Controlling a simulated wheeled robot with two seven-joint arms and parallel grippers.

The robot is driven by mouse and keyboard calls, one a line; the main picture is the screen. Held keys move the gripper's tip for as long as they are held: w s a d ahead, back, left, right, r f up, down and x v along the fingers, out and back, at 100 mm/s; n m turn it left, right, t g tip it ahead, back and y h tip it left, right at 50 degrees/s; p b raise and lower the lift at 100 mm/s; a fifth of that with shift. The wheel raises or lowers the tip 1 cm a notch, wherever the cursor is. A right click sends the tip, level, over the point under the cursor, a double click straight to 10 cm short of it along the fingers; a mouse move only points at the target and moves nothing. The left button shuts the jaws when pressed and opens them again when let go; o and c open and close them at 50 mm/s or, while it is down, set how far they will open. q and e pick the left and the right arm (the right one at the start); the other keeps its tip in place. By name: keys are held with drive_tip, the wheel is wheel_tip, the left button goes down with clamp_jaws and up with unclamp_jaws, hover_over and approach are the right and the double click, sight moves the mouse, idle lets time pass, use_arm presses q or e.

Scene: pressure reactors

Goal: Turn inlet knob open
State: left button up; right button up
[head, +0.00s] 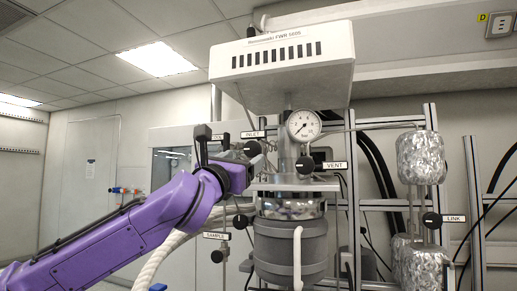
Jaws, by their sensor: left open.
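The inlet knob (252,148) is a round black knob beside the INLET label (253,134), at the upper left of the reactor. My left gripper (229,150) is at the end of the purple arm, just left of and below the inlet knob. Its jaws are open, and one dark finger stands up at the left. I cannot tell whether the gripper touches the knob. The gripper hides part of the fittings behind it and part of another label. My right gripper is not in view.
A pressure gauge (304,125) and the VENT knob (305,164) sit to the right. The grey reactor vessel (290,250) stands under the white overhead unit (285,70). A white hose crosses below the arm.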

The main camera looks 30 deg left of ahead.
sight(251, 151)
use_arm(q)
drive_tip(key=w+r+p, duration=0.1)
drive_tip(key=w+a+r+p, duration=0.1)
drive_tip(key=shift+w+r, duration=0.3)
drive_tip(key=shift+r, duration=0.05)
drive_tip(key=w, duration=0.1)
drive_tip(key=w+p, duration=0.1)
drive_tip(key=w, duration=0.2)
drive_tip(key=shift+w+a+r+p, duration=0.25)
drive_tip(key=shift+a+r+p, duration=0.05)
drive_tip(key=shift+a, duration=0.1)
drive_tip(key=shift+s+d, duration=0.1)
drive_tip(key=shift+s, duration=0.1)
drive_tip(key=c, duration=1)
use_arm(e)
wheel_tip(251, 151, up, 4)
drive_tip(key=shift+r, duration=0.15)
